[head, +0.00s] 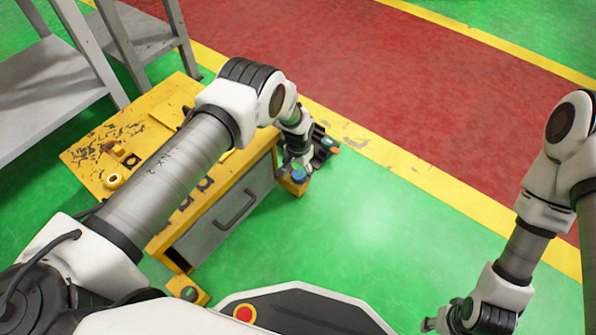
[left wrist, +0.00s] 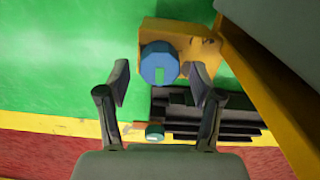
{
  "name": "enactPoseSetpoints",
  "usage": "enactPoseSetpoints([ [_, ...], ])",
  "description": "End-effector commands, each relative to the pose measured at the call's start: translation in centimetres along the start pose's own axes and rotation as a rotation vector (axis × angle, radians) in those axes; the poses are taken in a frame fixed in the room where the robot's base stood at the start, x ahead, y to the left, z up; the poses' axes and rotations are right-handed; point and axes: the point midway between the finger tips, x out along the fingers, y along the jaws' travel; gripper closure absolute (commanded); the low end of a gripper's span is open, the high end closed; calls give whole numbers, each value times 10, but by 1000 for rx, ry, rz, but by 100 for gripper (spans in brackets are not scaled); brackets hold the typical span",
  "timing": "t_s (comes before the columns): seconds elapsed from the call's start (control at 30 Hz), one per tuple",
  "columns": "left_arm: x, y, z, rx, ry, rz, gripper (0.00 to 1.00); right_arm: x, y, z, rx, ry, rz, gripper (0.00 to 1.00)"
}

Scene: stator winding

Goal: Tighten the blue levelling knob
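The blue levelling knob (head: 299,176) sits on a yellow bracket (head: 292,188) at the lower corner of the yellow workbench. My left gripper (head: 296,161) is right by the knob in the head view. In the left wrist view its two fingers (left wrist: 159,72) are spread apart, one on each side of the knob, with gaps visible. I cannot tell how far the knob is from the fingertips in depth. My right gripper (head: 436,322) is empty-looking at the bottom right, far from the knob; its fingers are too small to read.
The yellow workbench (head: 84,152) with a grey drawer (head: 215,225) stands beside the knob. A dark ribbed part (left wrist: 235,118) lies close to the left gripper's fingers. A grey table (head: 45,95) stands at the upper left. The green floor (head: 370,240) to the right is clear.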

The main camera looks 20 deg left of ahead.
Motion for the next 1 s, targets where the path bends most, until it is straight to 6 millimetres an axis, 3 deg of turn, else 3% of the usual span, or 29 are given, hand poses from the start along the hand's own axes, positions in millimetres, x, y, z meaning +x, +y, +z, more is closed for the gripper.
enactPoseSetpoints([
  [0.37, -7, 0, 0, 0, 0, 0, 31, 0, 0, 0, 0, 0, 0, 60],
  [0.8, -105, 0, 0, 0, 0, -1, 31, 1, 0, 0, 0, 0, 0, 60],
  [1.0, -118, 0, 1, 0, -3, 1, 31, 1, 0, 0, 0, 0, 0, 60],
])
